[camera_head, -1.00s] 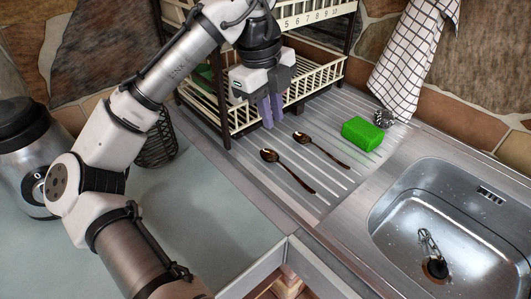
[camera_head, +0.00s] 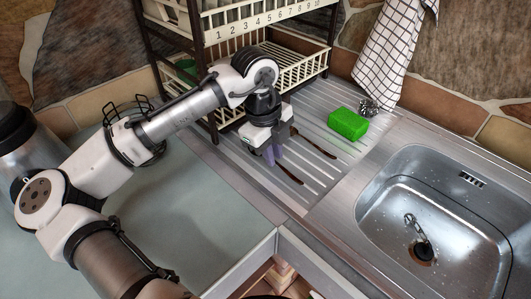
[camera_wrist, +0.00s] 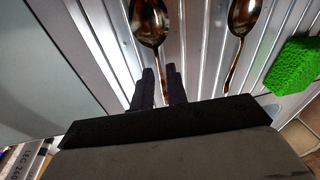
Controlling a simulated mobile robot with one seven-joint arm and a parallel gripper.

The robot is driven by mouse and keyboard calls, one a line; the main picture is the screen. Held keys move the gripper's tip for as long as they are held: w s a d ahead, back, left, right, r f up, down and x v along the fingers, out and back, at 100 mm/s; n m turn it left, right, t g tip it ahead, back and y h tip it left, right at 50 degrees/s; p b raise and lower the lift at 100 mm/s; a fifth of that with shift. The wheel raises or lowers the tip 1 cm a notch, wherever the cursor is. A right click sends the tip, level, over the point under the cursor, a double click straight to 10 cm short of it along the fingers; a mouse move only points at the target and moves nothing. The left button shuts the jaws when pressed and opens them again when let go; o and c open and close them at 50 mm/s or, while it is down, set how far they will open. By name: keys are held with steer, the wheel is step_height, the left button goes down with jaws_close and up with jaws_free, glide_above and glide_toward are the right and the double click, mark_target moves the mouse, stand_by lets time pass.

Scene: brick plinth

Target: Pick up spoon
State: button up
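Two dark, shiny brown spoons lie on the ribbed metal drainboard. The left spoon's handle (camera_head: 290,174) shows just right of my gripper (camera_head: 272,156); its bowl is hidden there. In the wrist view, that spoon's bowl (camera_wrist: 150,22) lies ahead of my gripper (camera_wrist: 161,82), and its handle runs down between the two dark fingers. The fingers stand apart, low over the board; I cannot tell whether they touch the handle. The other spoon (camera_head: 318,147) lies to the right, and its bowl also shows in the wrist view (camera_wrist: 243,14).
A green sponge (camera_head: 348,124) and a metal scourer (camera_head: 369,106) lie right of the spoons. A dish rack (camera_head: 297,72) stands close behind my gripper. The sink (camera_head: 440,210) is at right. A checked towel (camera_head: 391,50) hangs behind. The pale counter (camera_head: 200,215) is clear in front.

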steer(key=shift+f, duration=0.5)
jaws_close()
